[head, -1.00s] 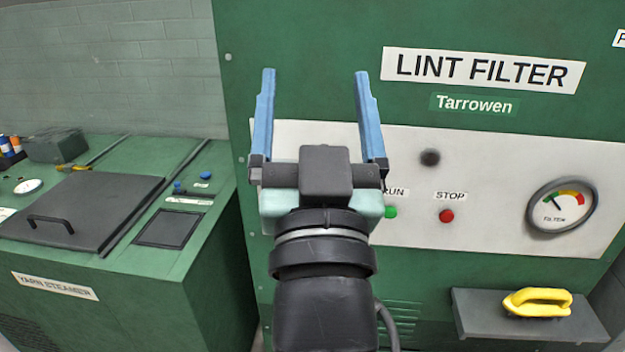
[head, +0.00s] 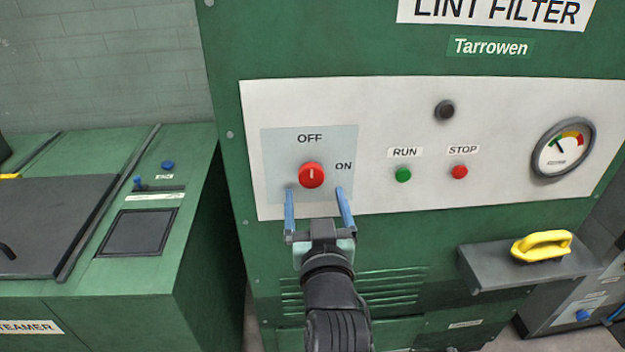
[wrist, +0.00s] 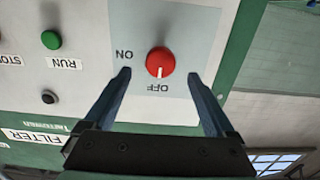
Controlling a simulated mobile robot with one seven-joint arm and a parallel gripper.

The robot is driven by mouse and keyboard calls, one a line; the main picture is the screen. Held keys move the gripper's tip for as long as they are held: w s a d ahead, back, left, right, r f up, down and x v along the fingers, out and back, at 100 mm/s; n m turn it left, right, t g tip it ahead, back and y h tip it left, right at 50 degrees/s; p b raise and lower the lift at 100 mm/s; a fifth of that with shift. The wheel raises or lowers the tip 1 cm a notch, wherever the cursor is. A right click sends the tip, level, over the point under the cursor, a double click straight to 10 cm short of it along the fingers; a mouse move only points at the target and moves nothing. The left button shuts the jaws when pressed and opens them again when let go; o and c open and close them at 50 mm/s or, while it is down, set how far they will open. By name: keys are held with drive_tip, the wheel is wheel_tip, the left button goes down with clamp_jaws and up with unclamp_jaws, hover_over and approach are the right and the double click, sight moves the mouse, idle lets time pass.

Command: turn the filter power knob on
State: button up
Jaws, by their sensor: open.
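The red power knob (head: 311,175) sits on a pale grey plate at the left of the lint filter's white panel. Its white mark points up toward the OFF label (head: 310,138); the ON label (head: 344,166) is to its right. My gripper (head: 314,190) is open and empty, its blue fingers just below the knob in the head view, one toward each side. In the wrist view the knob (wrist: 160,62) shows upside down, beyond and between the fingertips (wrist: 159,74) of my gripper. The fingers look apart from the knob; the exact gap in depth cannot be told.
Right of the knob are a green RUN button (head: 403,174), a red STOP button (head: 459,171), a black button (head: 445,110) and a gauge (head: 563,148). A shelf (head: 490,269) with a yellow-handled tool (head: 541,245) juts out lower right. The yarn steamer (head: 200,262) stands at left.

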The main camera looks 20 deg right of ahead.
sight(312, 179)
drive_tip(key=shift+x, duration=2.65)
drive_tip(key=c, duration=1.4)
